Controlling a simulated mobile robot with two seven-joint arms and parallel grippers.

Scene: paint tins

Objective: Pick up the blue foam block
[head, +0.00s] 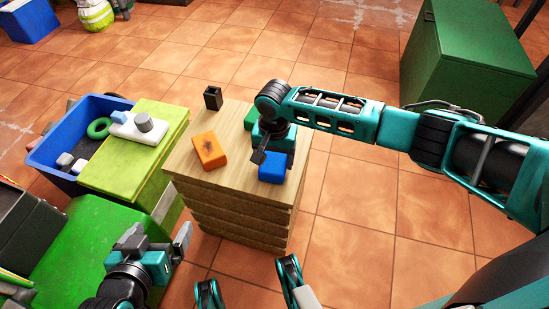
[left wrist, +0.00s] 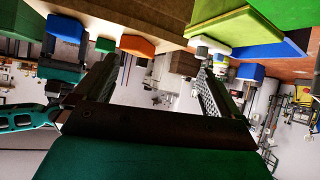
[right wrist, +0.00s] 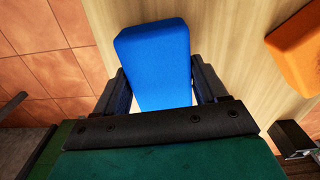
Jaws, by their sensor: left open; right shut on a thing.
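The blue foam block (head: 272,167) is at the right front part of the wooden stand's top (head: 240,185). In the right wrist view the blue block (right wrist: 158,60) sits between the two fingers of my right gripper (right wrist: 160,88), which is shut on it. In the head view the right gripper (head: 262,155) comes down over the block from behind; its far finger is hidden. Whether the block is clear of the wood cannot be told. My left gripper (head: 158,246) is open and empty, low at the front left, away from the block.
An orange block (head: 209,150), a green block (head: 251,119) and a small dark holder (head: 213,98) share the stand top. To the left are a yellow-green box (head: 140,165), a blue crate (head: 62,178) and a green surface (head: 75,250). A green chest (head: 470,65) stands back right.

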